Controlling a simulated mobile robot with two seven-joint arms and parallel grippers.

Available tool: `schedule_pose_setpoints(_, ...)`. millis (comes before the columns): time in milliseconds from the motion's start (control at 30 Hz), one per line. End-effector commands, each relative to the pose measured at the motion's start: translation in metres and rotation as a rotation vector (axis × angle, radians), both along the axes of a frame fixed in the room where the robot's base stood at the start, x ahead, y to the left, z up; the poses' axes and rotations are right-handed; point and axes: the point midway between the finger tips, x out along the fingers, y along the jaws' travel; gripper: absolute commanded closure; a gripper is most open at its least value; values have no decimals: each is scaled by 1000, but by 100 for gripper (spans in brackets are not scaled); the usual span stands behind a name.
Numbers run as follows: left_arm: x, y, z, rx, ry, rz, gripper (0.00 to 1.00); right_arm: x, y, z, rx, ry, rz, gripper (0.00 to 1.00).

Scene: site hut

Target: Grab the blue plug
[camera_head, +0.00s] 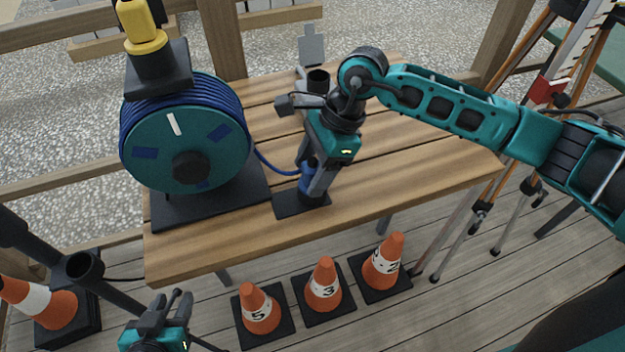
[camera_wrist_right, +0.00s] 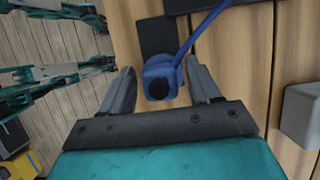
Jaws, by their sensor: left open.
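The blue plug (camera_head: 315,197) stands on a small black plate (camera_head: 288,206) at the table's front edge, partly hidden by my fingers in the head view. My right gripper (camera_head: 311,186) points down over it. In the right wrist view the plug (camera_wrist_right: 162,72) is between the two open fingers, with a gap on each side. A blue cable (camera_head: 272,166) runs from the plug to the cable reel (camera_head: 190,140). My left gripper (camera_head: 172,303) is open and empty, low at the left, in front of the table.
The wooden table (camera_head: 400,165) is bare on its right. A dark cup (camera_head: 318,80) and a grey board (camera_head: 312,45) stand behind my right gripper. Numbered orange cones (camera_head: 325,277) stand on the floor in front. Tripods (camera_head: 480,215) stand at the right.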

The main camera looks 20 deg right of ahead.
Motion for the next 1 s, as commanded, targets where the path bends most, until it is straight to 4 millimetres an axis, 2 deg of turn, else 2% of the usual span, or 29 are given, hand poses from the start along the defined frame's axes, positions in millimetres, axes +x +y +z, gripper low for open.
schedule_pose_setpoints(67,1,0,1,1,-3,0,57,0,0,0,0,0,0,46)
schedule_pose_setpoints(600,2,1,2,1,-5,1,57,1,0,1,1,-2,-1,97)
schedule_pose_setpoints(867,1,1,1,1,-3,1,57,1,0,2,1,-2,0,97)
schedule_pose_setpoints(1000,0,1,0,1,0,1,57,1,0,11,1,-4,0,97)
